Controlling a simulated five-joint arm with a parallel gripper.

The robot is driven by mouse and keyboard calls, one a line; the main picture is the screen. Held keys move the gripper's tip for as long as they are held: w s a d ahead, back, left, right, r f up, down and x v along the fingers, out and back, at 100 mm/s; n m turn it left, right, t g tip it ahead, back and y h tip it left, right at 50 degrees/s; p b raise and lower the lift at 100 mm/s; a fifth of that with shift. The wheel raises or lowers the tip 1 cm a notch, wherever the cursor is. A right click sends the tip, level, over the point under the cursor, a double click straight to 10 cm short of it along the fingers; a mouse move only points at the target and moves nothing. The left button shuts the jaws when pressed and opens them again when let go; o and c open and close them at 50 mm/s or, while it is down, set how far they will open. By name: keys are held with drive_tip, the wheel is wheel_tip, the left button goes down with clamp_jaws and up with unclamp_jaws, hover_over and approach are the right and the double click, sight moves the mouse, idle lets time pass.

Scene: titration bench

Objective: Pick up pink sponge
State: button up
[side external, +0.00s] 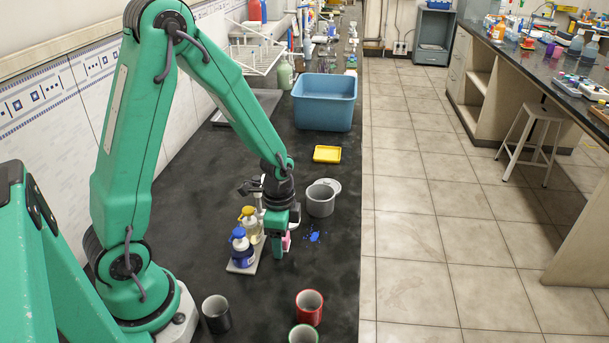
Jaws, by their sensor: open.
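My gripper (285,238) points down at the end of my green arm, low over the black bench. A small pink patch, which looks like the pink sponge (286,242), shows right at the gripper's fingers. Most of it is hidden by the gripper. The jaws are open, and I cannot tell whether the pink thing lies between the fingers or just behind them.
A blue-and-white pump bottle (241,246) and a cream pump bottle (250,226) stand close left on a pale tray (244,268). Black (216,314), red (309,307) and green-rimmed (303,334) mugs stand in front.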

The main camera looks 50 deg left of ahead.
drive_tip(key=c, duration=1.1)
drive_tip(key=shift+r, duration=0.25)
drive_tip(key=shift+r, duration=0.8)
drive_tip(key=r, duration=0.1)
drive_tip(key=d+r, duration=0.1)
drive_tip(key=shift+s+r, duration=0.15)
drive_tip(key=shift+r, duration=0.15)
drive_tip(key=s+d+r, duration=0.1)
drive_tip(key=d+r, duration=0.1)
drive_tip(key=d, duration=0.1)
drive_tip(key=s+d+r, duration=0.2)
drive_tip(key=d, duration=0.1)
drive_tip(key=s+d+r, duration=0.1)
drive_tip(key=d+r, duration=0.1)
drive_tip(key=d, duration=0.1)
drive_tip(key=shift+s+d+r, duration=0.2)
drive_tip(key=shift+s+d, duration=0.1)
drive_tip(key=shift+s, duration=0.05)
drive_tip(key=shift+r, duration=2.5)
drive_tip(key=shift+w, duration=0.1)
